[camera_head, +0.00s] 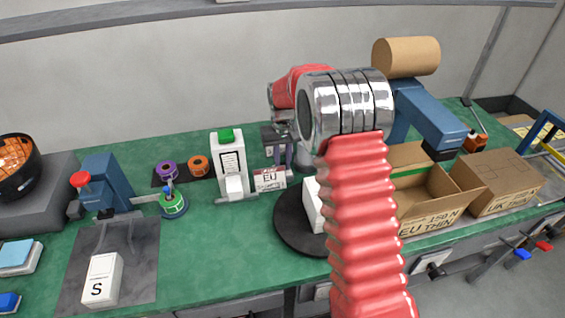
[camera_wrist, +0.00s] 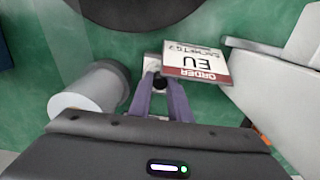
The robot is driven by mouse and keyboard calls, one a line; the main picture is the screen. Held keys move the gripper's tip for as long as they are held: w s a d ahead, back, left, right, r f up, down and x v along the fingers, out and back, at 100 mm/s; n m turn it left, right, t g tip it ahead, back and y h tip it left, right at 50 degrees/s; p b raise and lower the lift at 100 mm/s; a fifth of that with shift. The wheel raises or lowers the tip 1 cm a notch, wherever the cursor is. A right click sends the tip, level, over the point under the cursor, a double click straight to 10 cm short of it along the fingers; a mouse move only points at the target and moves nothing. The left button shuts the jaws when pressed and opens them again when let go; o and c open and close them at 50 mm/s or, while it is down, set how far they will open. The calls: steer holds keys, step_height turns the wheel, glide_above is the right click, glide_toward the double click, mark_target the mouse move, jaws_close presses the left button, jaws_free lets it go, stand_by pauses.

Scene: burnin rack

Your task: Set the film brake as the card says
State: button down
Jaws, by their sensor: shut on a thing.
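My gripper (camera_wrist: 160,88) reaches down in the wrist view, its two purplish fingers shut on a small dark knob (camera_wrist: 158,83) at a light grey block (camera_wrist: 151,65). I cannot read any brake setting there. In the head view my gripper (camera_head: 281,157) is partly hidden behind my red arm. The order card (camera_wrist: 197,66) lies just beside the fingertips, upside down in the wrist view, reading ORDER and EU, with a smaller blurred line. The same card (camera_head: 270,179) shows EU in the head view, below my gripper. A grey cylinder (camera_wrist: 90,90) stands left of the fingers in the wrist view.
A black turntable (camera_head: 290,228) bears a white box, partly behind my arm. A white unit with a green top (camera_head: 230,155) stands left of the card. Cartons marked EU THIN (camera_head: 420,215) and UK THIN (camera_head: 508,182) are at right.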

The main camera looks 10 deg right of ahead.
mark_target(283, 163)
steer(key=shift+m, duration=1.5)
steer(key=c, duration=1.6)
jaws_free()
steer(key=shift+c, duration=0.2)
steer(key=shift+r, duration=0.1)
step_height(283, 163, up, 14)
steer(key=shift+f, duration=0.2)
